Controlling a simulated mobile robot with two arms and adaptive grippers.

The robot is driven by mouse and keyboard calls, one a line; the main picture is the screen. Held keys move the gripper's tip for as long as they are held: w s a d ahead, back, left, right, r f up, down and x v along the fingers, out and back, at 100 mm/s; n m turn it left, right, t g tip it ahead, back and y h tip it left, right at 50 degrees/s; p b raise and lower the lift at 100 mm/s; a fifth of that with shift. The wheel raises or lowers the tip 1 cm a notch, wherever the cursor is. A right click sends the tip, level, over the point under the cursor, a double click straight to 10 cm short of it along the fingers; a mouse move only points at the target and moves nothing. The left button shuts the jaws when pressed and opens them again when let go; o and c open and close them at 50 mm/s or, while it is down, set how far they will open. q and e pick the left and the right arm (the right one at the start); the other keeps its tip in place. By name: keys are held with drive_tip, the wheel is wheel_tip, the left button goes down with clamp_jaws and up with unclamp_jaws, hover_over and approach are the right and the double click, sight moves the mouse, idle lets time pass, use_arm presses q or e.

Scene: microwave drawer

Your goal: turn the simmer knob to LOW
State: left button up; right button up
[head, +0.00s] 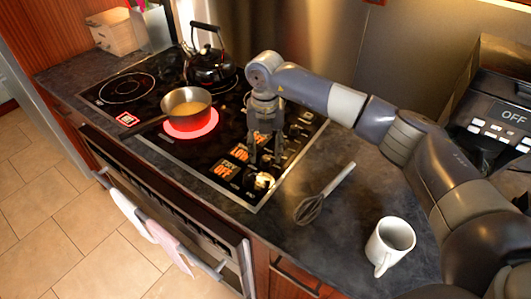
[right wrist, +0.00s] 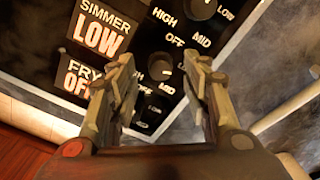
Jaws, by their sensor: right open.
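The dark cooktop (head: 195,155) has a control strip at its right side. In the right wrist view the SIMMER display (right wrist: 102,32) reads LOW, and the FRY display (right wrist: 88,84) reads OFF. A round dark knob (right wrist: 187,63) shows near my right gripper's fingers, partly covered by one of them; I cannot tell for certain that it is the simmer knob, nor read its pointer. My right gripper (head: 265,158) points down over the strip, fingers apart, beside the displays. It also shows in the right wrist view (right wrist: 162,66), with nothing held between its fingers. My left gripper is out of view.
A saucepan (head: 187,106) sits on a glowing red burner, with a black kettle (head: 210,65) behind it. A machine (head: 500,120) with an OFF display stands at far right.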

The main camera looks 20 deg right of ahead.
sight(266, 158)
wheel_tip(266, 158, up, 10)
drive_tip(key=shift+r, duration=0.15)
idle(0.5)
